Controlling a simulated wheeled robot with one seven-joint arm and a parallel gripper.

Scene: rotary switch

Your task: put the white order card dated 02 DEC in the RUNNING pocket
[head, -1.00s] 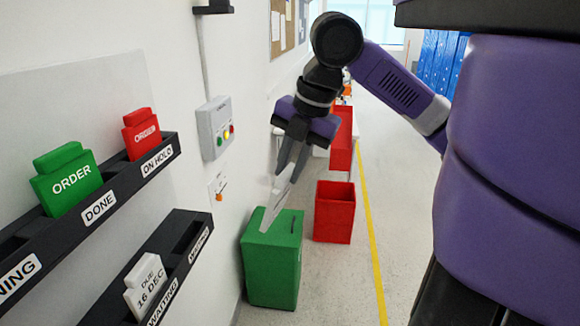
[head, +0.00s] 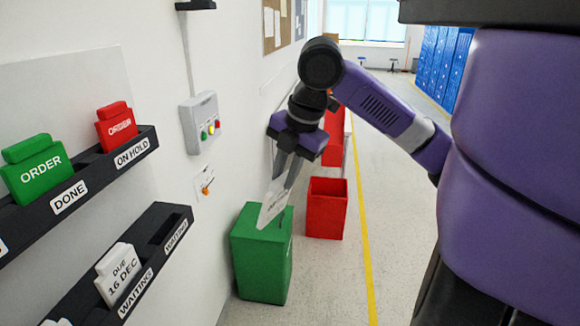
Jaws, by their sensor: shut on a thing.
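My gripper (head: 284,172) is shut on a white card (head: 272,207), which hangs tilted from the fingertips. Print shows on its face, but I cannot read the date. Behind it in the picture is a green bin. The upper black rack (head: 98,180) on the left wall has DONE and ON HOLD labels. The RUNNING pocket is cut off by the left edge. My gripper is well to the right of the racks. Another white card (head: 118,276) reads DUE 16 DEC and stands in a WAITING pocket of the lower rack (head: 172,212).
A green ORDER card (head: 38,172) stands at DONE and a red card (head: 117,128) at ON HOLD. A grey control box (head: 200,122) projects from the wall. The green bin (head: 262,262) and a red bin (head: 326,208) stand on the floor. Open floor lies right of the yellow line.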

